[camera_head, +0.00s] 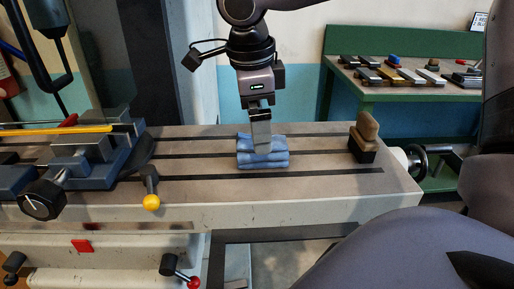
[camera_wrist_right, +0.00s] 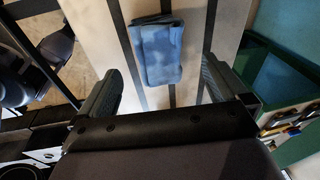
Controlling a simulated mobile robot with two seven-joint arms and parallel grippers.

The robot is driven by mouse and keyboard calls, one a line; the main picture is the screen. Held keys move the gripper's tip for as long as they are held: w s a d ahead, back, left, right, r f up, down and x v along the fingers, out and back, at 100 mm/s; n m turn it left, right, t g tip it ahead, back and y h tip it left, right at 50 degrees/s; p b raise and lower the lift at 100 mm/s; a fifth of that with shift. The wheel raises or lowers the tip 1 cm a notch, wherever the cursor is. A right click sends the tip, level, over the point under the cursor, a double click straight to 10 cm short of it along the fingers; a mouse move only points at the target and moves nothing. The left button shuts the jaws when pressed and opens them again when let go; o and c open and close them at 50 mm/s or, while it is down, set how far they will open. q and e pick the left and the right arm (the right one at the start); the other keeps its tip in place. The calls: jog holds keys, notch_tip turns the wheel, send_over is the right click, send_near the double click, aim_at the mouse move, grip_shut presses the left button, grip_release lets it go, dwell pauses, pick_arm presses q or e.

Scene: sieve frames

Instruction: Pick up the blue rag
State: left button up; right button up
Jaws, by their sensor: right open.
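The blue rag (camera_head: 263,162) lies folded on the slotted metal machine table, near its middle. My right gripper (camera_head: 261,138) points down over the rag from above, and its fingers hide part of the rag's top in the head view. In the right wrist view, the rag (camera_wrist_right: 158,52) shows between and beyond the two spread fingers of the right gripper (camera_wrist_right: 163,68). The fingers are open, with one on each side and a gap to the rag. I cannot tell the exact height above it. My left gripper is not in view.
The machine table (camera_head: 330,185) is bare around the rag. A wooden-handled brush (camera_head: 366,135) stands at its right end. A green bench (camera_head: 400,92) with several tools stands behind right.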

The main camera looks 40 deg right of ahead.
jog(key=f, duration=0.3)
jog(key=d+f, duration=0.1)
jog(key=f, duration=0.1)
jog(key=c, duration=1.1)
jog(key=shift+r, duration=0.15)
notch_tip(320, 180, up, 10)
jog(key=shift+f+p, duration=0.1)
jog(key=shift+p, duration=0.35)
jog(key=shift+o, duration=0.9)
jog(key=shift+c, duration=0.5)
